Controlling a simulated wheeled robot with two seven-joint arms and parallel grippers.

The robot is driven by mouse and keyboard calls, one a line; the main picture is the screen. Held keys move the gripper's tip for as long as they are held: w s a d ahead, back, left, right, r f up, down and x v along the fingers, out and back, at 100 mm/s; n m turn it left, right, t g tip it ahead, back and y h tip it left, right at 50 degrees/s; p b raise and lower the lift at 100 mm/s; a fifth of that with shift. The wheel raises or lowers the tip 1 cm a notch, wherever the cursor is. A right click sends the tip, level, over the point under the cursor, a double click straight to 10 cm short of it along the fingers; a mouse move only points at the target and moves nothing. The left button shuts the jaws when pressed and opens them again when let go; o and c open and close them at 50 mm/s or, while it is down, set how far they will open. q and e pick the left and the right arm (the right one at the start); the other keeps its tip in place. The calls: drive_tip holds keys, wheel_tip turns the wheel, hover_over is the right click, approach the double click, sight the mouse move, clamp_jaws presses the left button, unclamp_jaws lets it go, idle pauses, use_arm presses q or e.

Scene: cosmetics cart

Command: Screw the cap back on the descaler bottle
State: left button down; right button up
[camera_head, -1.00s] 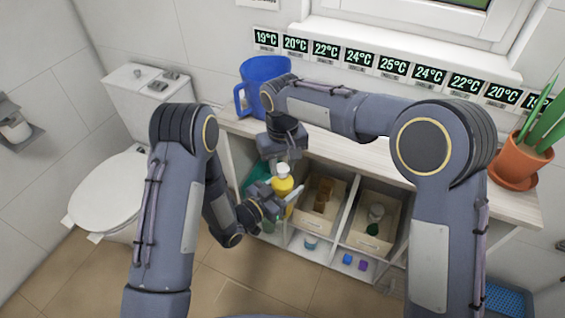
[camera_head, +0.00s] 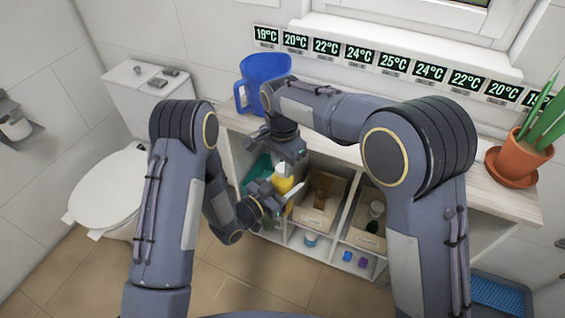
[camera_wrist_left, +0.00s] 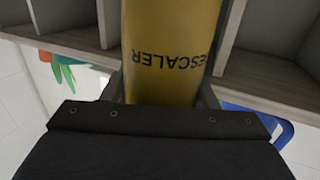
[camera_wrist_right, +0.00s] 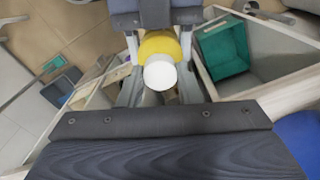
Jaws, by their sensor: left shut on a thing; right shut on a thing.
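The yellow descaler bottle (camera_head: 283,185) is upright in front of the cart's left compartment. My left gripper (camera_head: 281,194) is shut on its body; the left wrist view shows the yellow bottle with dark label letters (camera_wrist_left: 168,55) close up. The white cap (camera_wrist_right: 160,74) is at the bottle's top, in line with the yellow body (camera_wrist_right: 160,43). My right gripper (camera_head: 287,157) is above the bottle, shut on the cap, its fingers on either side. How far the cap sits on the thread is hidden.
A teal bin (camera_wrist_right: 223,48) stands in the compartment beside the bottle. Wooden boxes (camera_head: 318,210) fill neighbouring compartments, with blue and purple caps (camera_head: 347,256) below. A blue jug (camera_head: 265,82) and potted plant (camera_head: 520,160) stand on the cart top (camera_head: 340,140).

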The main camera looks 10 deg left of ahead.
drive_tip(key=m, duration=0.6)
drive_tip(key=shift+a, duration=0.1)
drive_tip(key=m, duration=1.6)
drive_tip(key=shift+f, duration=0.2)
drive_tip(key=o, duration=1)
drive_tip(key=shift+r, duration=0.1)
drive_tip(key=shift+r, duration=2.25)
